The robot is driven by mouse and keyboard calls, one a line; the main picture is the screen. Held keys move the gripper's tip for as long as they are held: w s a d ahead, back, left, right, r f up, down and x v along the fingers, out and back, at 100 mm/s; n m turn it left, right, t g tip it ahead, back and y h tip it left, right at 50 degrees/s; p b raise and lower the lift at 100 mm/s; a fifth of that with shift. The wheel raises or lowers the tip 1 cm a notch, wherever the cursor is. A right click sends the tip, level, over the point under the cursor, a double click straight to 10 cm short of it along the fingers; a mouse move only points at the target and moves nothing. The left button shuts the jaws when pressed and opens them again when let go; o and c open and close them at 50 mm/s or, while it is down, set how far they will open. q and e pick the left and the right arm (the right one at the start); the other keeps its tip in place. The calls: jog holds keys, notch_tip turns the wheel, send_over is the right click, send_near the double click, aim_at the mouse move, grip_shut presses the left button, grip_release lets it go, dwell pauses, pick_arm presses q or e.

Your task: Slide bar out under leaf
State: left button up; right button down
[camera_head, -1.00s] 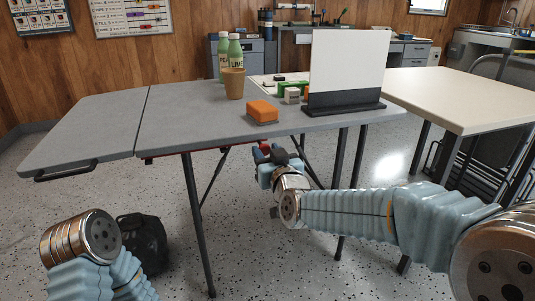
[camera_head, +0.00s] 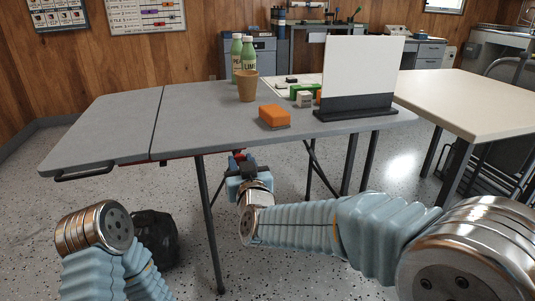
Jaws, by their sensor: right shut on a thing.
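The grey folding table (camera_head: 195,120) has a leaf (camera_head: 105,130) on its left, roughly level with the top across a seam. A black handle (camera_head: 86,173) hangs at the leaf's front edge. A red bar (camera_head: 185,158) shows as a thin strip under the table's front edge, right of the seam; most of it is hidden by the top. My right gripper (camera_head: 238,161) is below the front edge, right of the near leg, shut on a red part that seems to be the bar's end. Its fingertips are small and partly hidden. My left arm shows at lower left; its gripper is out of view.
On the table are two green bottles (camera_head: 248,55), a brown cup (camera_head: 247,87), an orange block (camera_head: 273,116) and a white panel on a dark base (camera_head: 355,115). A near table leg (camera_head: 209,225) stands beside my right gripper. A black bag (camera_head: 156,240) lies on the floor.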

jog(key=s+a+p, duration=0.2)
jog(key=s+a, duration=0.1)
jog(key=a, duration=0.7)
jog(key=shift+s+a+p, duration=0.3)
jog(key=shift+a+p, duration=0.05)
jog(key=shift+p, duration=0.05)
jog(key=c, duration=0.8)
grip_release()
jog(key=shift+a, duration=0.15)
jog(key=v, duration=1.3)
jog(key=shift+s+d, duration=0.25)
jog(key=shift+s, duration=0.1)
